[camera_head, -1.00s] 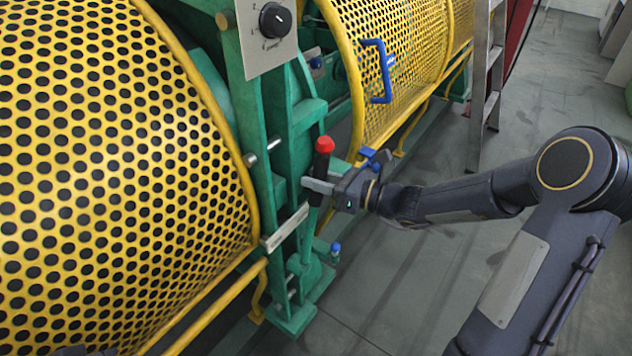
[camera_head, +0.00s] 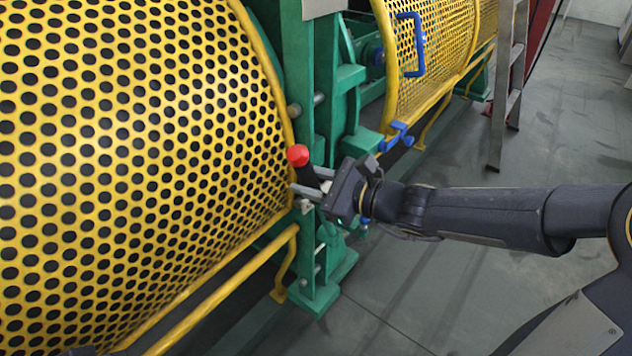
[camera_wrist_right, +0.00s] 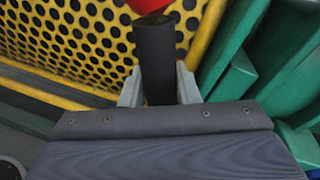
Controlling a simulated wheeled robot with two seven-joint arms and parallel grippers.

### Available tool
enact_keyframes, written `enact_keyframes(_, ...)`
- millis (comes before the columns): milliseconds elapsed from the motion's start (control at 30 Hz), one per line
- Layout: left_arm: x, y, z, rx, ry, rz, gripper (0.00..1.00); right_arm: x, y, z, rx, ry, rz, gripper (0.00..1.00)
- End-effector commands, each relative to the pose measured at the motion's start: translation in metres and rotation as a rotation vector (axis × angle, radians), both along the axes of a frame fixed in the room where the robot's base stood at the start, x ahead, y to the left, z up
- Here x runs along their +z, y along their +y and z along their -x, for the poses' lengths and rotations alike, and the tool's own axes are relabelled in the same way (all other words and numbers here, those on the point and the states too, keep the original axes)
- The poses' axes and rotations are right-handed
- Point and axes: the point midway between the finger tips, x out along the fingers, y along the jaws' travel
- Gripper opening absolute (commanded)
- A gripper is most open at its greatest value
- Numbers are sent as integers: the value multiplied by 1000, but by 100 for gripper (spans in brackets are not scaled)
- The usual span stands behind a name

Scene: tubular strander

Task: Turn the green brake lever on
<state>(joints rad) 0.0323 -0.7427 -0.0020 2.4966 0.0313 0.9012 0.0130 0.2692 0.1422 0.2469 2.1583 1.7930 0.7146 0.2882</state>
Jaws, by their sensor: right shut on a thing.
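The brake lever has a black grip (camera_head: 308,175) topped by a red knob (camera_head: 297,155), and it tilts to the left beside the green machine frame. My right gripper (camera_head: 306,182) reaches in from the right with its two grey fingers around the black grip, just below the knob. In the right wrist view, the black grip (camera_wrist_right: 154,58) stands between the two fingers (camera_wrist_right: 158,90), with the red knob (camera_wrist_right: 148,5) at the top edge. The lever's lower end is hidden behind my gripper. My left gripper is not seen clearly; only a dark bit shows at the bottom left.
A yellow perforated guard (camera_head: 130,160) fills the left side, close to the lever. A second yellow guard (camera_head: 440,40) with a blue handle (camera_head: 418,45) is behind. A ladder (camera_head: 506,90) stands at the back right. The grey floor (camera_head: 420,290) is clear at the front.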

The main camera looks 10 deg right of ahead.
Motion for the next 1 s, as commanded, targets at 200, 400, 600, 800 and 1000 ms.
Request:
enact_keyframes(200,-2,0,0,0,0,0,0,-3,5,5,12,-5,17,0)
enact_keyframes(400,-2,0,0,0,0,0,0,-4,6,5,16,-6,19,0)
enact_keyframes(600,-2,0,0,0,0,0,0,-4,6,5,14,-5,18,49)
enact_keyframes(800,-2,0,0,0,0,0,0,-3,4,3,8,-6,14,49)
enact_keyframes(1000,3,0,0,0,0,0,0,1,-5,10,3,-6,14,49)
